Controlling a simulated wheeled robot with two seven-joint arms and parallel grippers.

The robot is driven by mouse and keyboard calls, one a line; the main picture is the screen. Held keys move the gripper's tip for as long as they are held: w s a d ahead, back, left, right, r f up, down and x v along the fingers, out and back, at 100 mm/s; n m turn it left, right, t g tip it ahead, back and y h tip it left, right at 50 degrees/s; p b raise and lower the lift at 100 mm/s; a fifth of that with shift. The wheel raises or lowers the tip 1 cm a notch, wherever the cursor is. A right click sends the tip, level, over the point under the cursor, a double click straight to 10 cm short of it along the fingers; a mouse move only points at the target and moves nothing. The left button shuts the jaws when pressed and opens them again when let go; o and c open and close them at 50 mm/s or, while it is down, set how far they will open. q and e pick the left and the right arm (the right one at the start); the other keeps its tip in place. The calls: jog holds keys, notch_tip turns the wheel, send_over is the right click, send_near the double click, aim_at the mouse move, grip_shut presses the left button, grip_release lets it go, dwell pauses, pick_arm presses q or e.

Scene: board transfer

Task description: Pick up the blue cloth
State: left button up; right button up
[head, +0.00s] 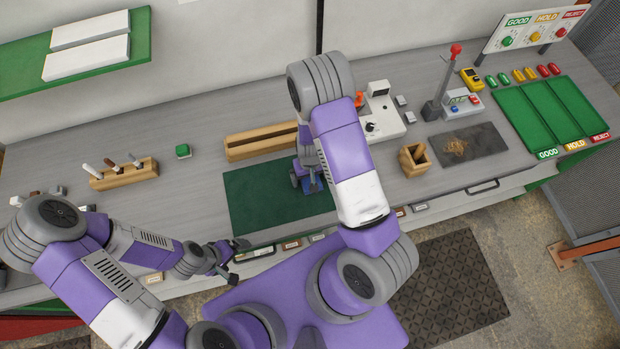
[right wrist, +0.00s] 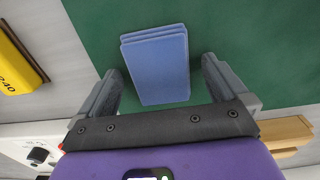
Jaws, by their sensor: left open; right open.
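The blue cloth (right wrist: 157,66) is a folded stack lying flat on the green mat (right wrist: 270,50) in the right wrist view. In the head view only a small blue part of it (head: 317,187) shows, beneath my right gripper (head: 309,178); the arm hides the rest. In the right wrist view my right gripper (right wrist: 161,72) is open, with one finger on each side of the cloth and a gap at each side. Contact with the mat cannot be told.
A white device (head: 388,115) and a wooden box (head: 414,160) stand to the right. A yellow object (right wrist: 18,62) is beside the mat. A wooden tool holder (head: 125,175) is at left.

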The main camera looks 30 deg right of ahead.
jog(key=c, duration=1.1)
jog(key=shift+r, duration=0.15)
notch_tip(320, 180, up, 10)
jog(key=shift+f+p, duration=0.1)
jog(key=shift+p, duration=0.3)
